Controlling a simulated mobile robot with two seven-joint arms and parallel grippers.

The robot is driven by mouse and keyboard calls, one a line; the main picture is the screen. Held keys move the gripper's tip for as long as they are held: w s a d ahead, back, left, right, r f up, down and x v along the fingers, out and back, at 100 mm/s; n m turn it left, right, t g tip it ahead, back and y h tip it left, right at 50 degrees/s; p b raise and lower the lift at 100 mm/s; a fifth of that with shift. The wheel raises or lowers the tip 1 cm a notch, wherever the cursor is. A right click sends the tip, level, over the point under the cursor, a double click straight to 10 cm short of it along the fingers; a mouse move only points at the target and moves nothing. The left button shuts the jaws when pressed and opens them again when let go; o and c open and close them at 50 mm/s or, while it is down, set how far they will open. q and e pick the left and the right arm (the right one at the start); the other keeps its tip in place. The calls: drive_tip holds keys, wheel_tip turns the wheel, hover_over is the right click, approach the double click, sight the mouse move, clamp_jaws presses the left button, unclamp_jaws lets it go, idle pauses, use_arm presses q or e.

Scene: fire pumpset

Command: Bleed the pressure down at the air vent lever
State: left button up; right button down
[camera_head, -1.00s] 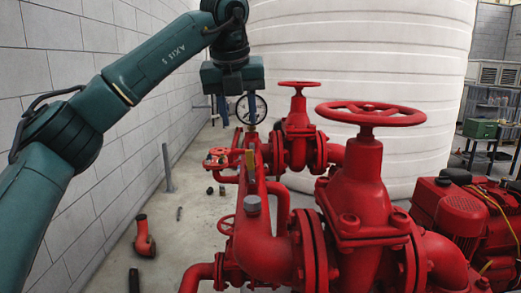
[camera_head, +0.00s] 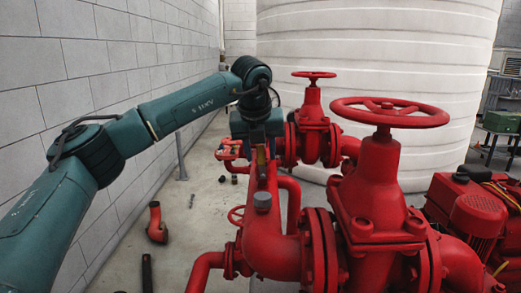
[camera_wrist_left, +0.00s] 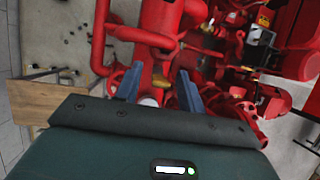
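The air vent lever appears to be the small yellow piece (camera_head: 261,156) on top of the red pipe in the head view, just below my left gripper (camera_head: 256,143). The gripper's body hides part of that area. In the left wrist view my left gripper (camera_wrist_left: 159,72) is open, its two blue fingers apart over the red pipework. I cannot tell whether a finger touches the lever. My right gripper is out of view.
A large red valve with a handwheel (camera_head: 390,112) stands to the right, and a smaller handwheel valve (camera_head: 313,115) behind. A grey-capped stub (camera_head: 262,201) rises from the near pipe. A white tank (camera_head: 390,60) fills the back. A grey wall (camera_head: 100,60) runs along the left.

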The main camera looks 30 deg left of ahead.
use_arm(q)
drive_tip(key=shift+w+f, duration=0.1)
drive_tip(key=shift+f, duration=0.15)
clamp_jaws()
idle(0.3)
